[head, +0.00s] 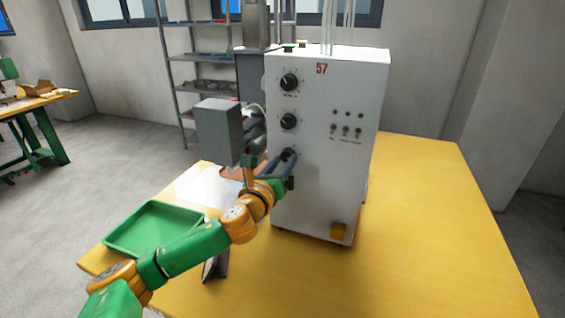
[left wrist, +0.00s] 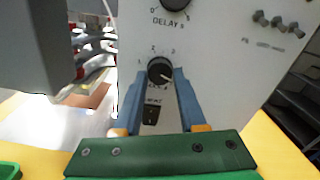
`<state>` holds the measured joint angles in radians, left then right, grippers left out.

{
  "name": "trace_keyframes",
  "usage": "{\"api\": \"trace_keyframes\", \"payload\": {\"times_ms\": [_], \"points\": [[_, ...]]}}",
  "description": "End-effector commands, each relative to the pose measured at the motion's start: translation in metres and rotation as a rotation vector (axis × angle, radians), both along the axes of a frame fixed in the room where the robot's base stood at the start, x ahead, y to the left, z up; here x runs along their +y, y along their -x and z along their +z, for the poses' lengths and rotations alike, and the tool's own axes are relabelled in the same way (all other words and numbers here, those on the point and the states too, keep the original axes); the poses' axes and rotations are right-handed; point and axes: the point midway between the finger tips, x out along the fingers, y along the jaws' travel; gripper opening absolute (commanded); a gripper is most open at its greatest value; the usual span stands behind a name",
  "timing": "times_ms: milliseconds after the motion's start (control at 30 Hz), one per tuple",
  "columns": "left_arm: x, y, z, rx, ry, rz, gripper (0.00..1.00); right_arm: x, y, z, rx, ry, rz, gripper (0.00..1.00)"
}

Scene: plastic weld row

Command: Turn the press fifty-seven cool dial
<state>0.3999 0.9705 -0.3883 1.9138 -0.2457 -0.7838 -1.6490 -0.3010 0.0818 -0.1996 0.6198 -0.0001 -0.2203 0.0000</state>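The press (head: 317,190) is a white box marked 57 in red, with three black dials down the left of its front. The lowest dial (head: 288,155) is at my left gripper (head: 287,158). In the left wrist view this dial (left wrist: 160,70) has a white pointer line toward the lower right and numbers around it; its label is partly covered. The two blue fingers of my left gripper (left wrist: 160,76) stand either side of the dial, tips close against it, seemingly shut on it. The dial above it (left wrist: 176,3) reads DELAY s. My right gripper is not in view.
A grey box-shaped part (head: 218,132) of the press juts out just left of the dials. A green tray (head: 112,243) lies on the yellow table (head: 430,240). Small switches (head: 346,131) sit right of the dials. The table right of the press is clear.

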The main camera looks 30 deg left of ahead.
Motion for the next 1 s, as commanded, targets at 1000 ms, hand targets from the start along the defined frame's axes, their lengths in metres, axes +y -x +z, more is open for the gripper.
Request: {"api": "trace_keyframes", "payload": {"times_ms": [1000], "points": [[0.000, 0.000, 0.002, -0.114, 0.475, 0.000, 0.00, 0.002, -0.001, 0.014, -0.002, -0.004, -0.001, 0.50]]}}
